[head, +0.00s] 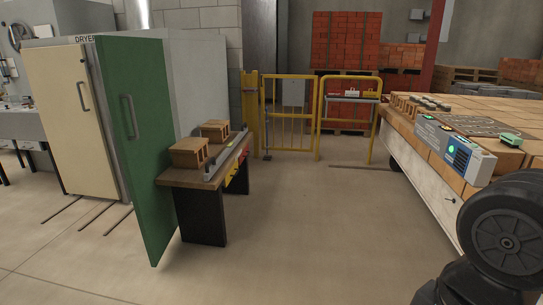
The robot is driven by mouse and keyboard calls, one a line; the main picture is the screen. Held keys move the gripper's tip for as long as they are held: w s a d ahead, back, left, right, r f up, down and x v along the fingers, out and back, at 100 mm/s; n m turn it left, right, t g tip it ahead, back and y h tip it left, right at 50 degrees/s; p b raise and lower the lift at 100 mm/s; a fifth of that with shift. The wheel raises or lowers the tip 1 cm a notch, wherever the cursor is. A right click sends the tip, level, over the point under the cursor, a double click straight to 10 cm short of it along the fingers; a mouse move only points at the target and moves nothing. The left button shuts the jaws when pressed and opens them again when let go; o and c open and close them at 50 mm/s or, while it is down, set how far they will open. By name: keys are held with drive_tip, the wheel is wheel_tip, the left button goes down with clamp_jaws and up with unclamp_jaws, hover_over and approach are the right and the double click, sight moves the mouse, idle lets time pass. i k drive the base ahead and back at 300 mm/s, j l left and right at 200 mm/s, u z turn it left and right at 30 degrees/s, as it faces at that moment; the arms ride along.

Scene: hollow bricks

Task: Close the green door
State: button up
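The green door (150,165) is a tall flat panel at the left, with a grey vertical bar handle (130,117) on its visible face. It stands open, swung outward from the grey cabinet labelled DRYER (200,85). A cream door (72,115) with its own bar handle is to its left and looks shut. The inside of the cabinet behind the green door is hidden. My gripper is not in view; only dark links of my arm show at the lower right, far from the door.
A low bench (190,178) with hollow bricks (190,152) stands right beside the green door; I cannot tell whether they touch. A brick-topped table with a control box (455,145) is at the right. Yellow railings (290,110) stand behind. The middle floor is clear.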

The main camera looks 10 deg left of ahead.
sight(133, 70)
drive_tip(key=i+u, duration=0.35)
drive_tip(key=i, duration=0.2)
drive_tip(key=i+u, duration=0.35)
drive_tip(key=i, duration=0.2)
drive_tip(key=i+l+u, duration=0.35)
drive_tip(key=i, duration=0.15)
drive_tip(key=i+j+u, duration=0.1)
drive_tip(key=i+u, duration=0.35)
drive_tip(key=i, duration=0.4)
drive_tip(key=i+j+u, duration=0.1)
drive_tip(key=i+u, duration=0.2)
drive_tip(key=i, duration=0.65)
